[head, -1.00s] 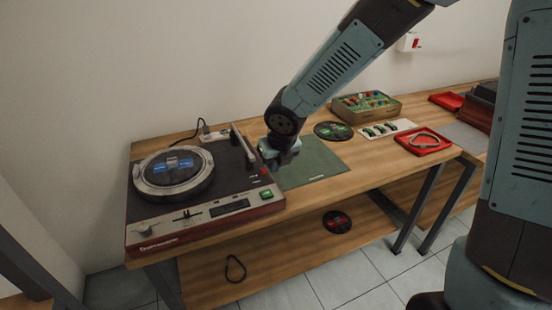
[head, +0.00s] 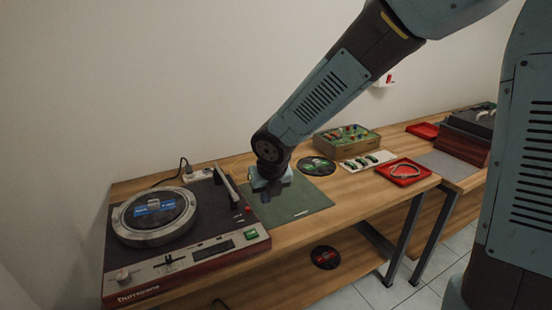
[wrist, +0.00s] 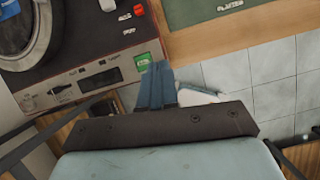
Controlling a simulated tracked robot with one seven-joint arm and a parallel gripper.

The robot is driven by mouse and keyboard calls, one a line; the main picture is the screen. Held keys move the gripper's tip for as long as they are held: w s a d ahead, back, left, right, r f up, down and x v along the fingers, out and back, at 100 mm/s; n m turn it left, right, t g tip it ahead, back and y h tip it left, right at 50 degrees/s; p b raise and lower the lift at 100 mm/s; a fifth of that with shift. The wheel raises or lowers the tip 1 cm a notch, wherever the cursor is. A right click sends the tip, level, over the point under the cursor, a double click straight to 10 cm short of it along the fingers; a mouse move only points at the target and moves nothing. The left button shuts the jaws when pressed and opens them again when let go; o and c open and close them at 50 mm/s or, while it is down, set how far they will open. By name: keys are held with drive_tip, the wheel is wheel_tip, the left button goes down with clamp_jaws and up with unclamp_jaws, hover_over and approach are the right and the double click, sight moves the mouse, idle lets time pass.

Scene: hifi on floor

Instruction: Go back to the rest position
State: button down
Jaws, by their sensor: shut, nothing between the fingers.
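My gripper (head: 270,186) hangs from my arm over the green mat (head: 300,203), just right of the turntable (head: 185,235). In the wrist view its fingers (wrist: 156,84) are together, with nothing between them. They show beside the green button at the turntable's front corner. The gripper's tip is partly hidden by my wrist in the head view, and I cannot tell its exact height above the mat.
A dark disc (head: 318,166), a box of colourful parts (head: 346,139), a white card with green pieces (head: 367,160) and a red tray (head: 404,172) stand to the right. Another disc (head: 325,257) lies on the lower shelf. Tiled floor is open in front.

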drive_tip(key=s+d+r+m+t+h, duration=0.1)
drive_tip(key=s+d+r+m+h, duration=0.1)
drive_tip(key=d+r+m, duration=0.6)
drive_tip(key=s+d+r+m+h, duration=0.1)
drive_tip(key=d+r+m, duration=0.3)
drive_tip(key=d+m, duration=0.8)
drive_tip(key=s+d+r+m, duration=0.2)
drive_tip(key=s+d+m, duration=0.3)
drive_tip(key=m, duration=0.5)
drive_tip(key=s+d+r+m+y, duration=0.1)
drive_tip(key=s+d+r+m, duration=0.2)
drive_tip(key=s+d+m, duration=0.2)
drive_tip(key=s+m, duration=0.3)
drive_tip(key=m, duration=0.2)
drive_tip(key=shift+d+r+m+t, duration=0.3)
drive_tip(key=shift+d+r+m, duration=0.05)
drive_tip(key=shift+m, duration=0.05)
drive_tip(key=shift+a, duration=0.1)
